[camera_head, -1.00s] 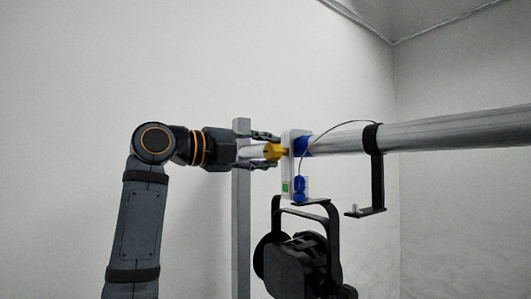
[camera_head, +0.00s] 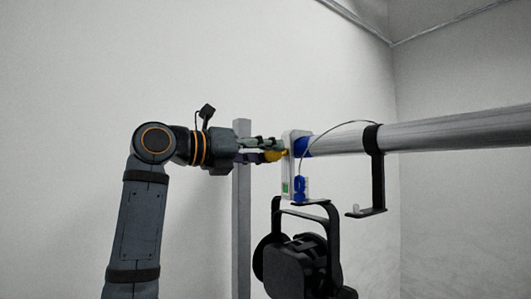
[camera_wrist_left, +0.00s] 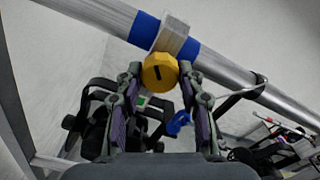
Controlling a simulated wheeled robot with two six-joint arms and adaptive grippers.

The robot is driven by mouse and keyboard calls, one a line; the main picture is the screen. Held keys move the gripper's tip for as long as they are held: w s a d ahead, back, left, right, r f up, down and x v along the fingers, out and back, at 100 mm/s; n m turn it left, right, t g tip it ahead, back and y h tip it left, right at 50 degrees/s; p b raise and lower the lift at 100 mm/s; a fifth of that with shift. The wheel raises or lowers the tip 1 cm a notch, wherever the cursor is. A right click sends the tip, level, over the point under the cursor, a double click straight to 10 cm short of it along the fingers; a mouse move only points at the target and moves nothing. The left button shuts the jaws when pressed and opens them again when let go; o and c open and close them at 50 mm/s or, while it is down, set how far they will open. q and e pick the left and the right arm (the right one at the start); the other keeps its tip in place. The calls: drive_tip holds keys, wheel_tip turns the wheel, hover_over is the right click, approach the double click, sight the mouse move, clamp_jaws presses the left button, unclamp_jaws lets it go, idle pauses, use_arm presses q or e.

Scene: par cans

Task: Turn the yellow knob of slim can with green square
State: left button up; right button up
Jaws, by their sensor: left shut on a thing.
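The yellow knob (camera_head: 276,156) sits on the near end of a white clamp (camera_head: 288,168) on the pipe. A green square (camera_head: 285,187) marks the clamp's lower part, above the black slim can (camera_head: 298,268) that hangs from a bracket. My left gripper (camera_head: 273,149) is shut on the knob, with its fingers rolled so that one partly covers it. In the left wrist view the knob (camera_wrist_left: 159,74) shows a dark slot and lies between the two fingertips (camera_wrist_left: 160,71). The green square (camera_wrist_left: 142,101) shows below it. My right gripper is not in view.
A thick metal pipe (camera_head: 450,130) runs from the clamp to the right, with a black hook bracket (camera_head: 377,185) and a thin cable. A grey upright post (camera_head: 241,220) stands behind my gripper. A blue part (camera_head: 300,190) hangs by the clamp.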

use_arm(q)
drive_tip(key=shift+m, duration=0.6)
drive_tip(key=o, duration=1.2)
drive_tip(key=shift+d, duration=0.1)
drive_tip(key=v, duration=1.2)
